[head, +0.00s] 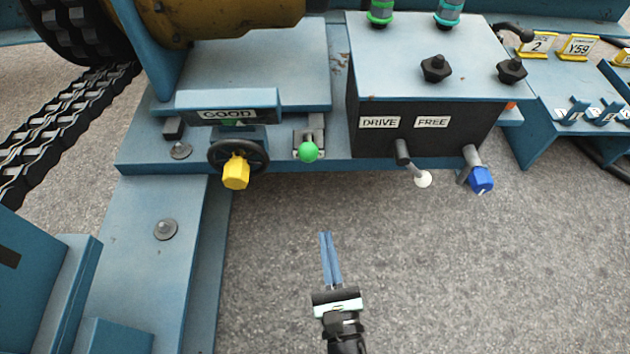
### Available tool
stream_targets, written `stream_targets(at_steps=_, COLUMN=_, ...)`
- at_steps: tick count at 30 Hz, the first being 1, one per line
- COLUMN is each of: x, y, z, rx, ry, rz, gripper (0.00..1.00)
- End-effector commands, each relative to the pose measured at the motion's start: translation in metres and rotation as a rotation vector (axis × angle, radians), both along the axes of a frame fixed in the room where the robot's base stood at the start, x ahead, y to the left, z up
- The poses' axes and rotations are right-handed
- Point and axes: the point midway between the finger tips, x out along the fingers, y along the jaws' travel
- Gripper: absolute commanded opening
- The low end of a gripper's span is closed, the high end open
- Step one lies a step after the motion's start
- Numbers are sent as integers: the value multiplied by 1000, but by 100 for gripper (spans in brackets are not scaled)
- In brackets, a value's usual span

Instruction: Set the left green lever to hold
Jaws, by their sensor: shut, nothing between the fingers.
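The green lever is a round green ball knob (308,152) on a short grey mount (317,125) at the front edge of the blue machine deck. It is the only green-knobbed lever clearly in view, between the handwheel and the black control box. I cannot read a hold marking near it. My gripper (325,236) is below the knob in the picture, in front of the machine and over the grey ground. Its two blue fingers are together, with nothing between them, and they point up toward the deck. A visible gap separates the fingertips from the knob.
A black handwheel with a yellow knob (236,171) is left of the lever, under a GOOD sign (227,113). The box with DRIVE and FREE labels (432,122) is to the right, with a white-tipped lever (422,179) and a blue knob (481,180). Open ground lies in front.

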Motion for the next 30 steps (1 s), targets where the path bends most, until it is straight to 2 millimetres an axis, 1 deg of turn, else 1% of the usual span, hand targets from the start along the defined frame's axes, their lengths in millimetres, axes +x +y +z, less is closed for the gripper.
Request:
stream_targets(at_steps=5, x=14, y=2, z=0, rx=-1, ry=-3, rz=1, gripper=0)
stream_targets(at_steps=8, x=30, y=4, z=0, rx=0, ry=-6, rz=2, gripper=0)
stream_targets(at_steps=15, x=82, y=12, z=3, rx=-1, ry=-5, rz=3, gripper=0)
stream_targets(at_steps=18, x=102, y=14, z=4, rx=-1, ry=-5, rz=3, gripper=0)
stream_targets(at_steps=21, x=111, y=17, z=21, rx=-1, ry=-4, rz=2, gripper=0)
stream_targets(at_steps=24, x=119, y=19, z=30, rx=-1, ry=-3, rz=1, gripper=0)
stream_targets(at_steps=30, x=125, y=21, z=36, rx=0, ry=-1, rz=0, gripper=0)
